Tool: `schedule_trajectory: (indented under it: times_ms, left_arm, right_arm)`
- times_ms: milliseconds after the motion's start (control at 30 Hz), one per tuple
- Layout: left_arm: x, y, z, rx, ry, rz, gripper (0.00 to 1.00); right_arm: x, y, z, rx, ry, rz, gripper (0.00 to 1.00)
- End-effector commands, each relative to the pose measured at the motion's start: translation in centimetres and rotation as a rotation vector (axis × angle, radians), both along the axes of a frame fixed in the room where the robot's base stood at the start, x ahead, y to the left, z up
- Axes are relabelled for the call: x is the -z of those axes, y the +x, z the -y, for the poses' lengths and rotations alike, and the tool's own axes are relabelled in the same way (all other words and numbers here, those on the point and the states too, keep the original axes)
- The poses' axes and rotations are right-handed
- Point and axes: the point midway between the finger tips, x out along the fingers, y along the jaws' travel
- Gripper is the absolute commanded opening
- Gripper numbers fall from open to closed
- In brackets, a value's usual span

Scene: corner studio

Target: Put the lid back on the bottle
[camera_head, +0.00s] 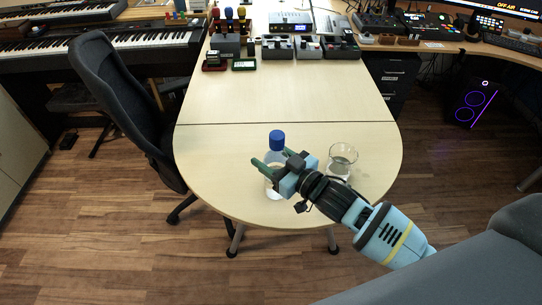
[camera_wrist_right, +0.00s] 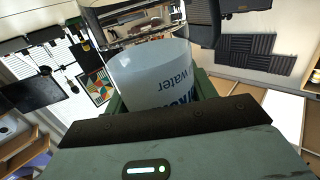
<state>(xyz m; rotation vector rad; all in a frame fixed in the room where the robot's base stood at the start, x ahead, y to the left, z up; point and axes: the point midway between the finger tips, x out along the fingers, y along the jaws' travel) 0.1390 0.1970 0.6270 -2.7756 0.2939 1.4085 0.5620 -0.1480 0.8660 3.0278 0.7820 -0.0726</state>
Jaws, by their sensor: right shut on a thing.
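The bottle (camera_head: 272,192) is pale and translucent, and shows near the front of the light wooden table (camera_head: 225,155). My right gripper (camera_head: 266,165) is shut around its body and hides its middle. A blue lid (camera_head: 277,138) shows at the top end of the bottle; how firmly it sits cannot be told. In the right wrist view the bottle (camera_wrist_right: 155,75) lies between my green fingers, with the printed word "water" upside down, and the lid is out of sight. Whether the bottle touches the table is unclear. My left gripper is not in view.
A clear glass beaker (camera_head: 342,160) stands on the table just right of my right gripper. Several small devices (camera_head: 308,47) stand at the table's far end. A dark office chair (camera_head: 115,95) is at the left. The table's middle is clear.

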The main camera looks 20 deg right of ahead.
Motion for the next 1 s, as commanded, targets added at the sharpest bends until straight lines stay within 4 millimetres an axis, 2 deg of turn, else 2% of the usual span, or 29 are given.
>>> schedule_trajectory:
  times_ms: [67, 100, 233, 633, 767, 1000]
  left_arm:
    - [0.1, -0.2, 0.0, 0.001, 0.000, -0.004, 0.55]
    - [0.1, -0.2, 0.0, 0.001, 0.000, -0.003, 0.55]
    - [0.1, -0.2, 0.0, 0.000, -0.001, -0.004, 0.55]
    - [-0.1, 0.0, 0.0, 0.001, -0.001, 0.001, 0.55]
    - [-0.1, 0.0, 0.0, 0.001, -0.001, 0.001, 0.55]
    - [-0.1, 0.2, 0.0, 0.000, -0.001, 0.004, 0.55]
  right_arm:
    - [0.3, 0.0, 0.0, 0.000, 0.001, 0.000, 0.00]
    - [0.3, 0.0, 0.0, 0.000, 0.000, -0.001, 0.60]
    - [0.3, 0.0, 0.0, 0.000, 0.000, -0.001, 0.77]
    - [-0.2, -0.2, 0.1, 0.000, 0.000, 0.000, 0.78]
    - [-0.1, -1.7, 0.9, 0.000, -0.001, -0.003, 0.78]
    - [-0.3, -5.5, 3.0, 0.000, -0.002, -0.003, 0.78]
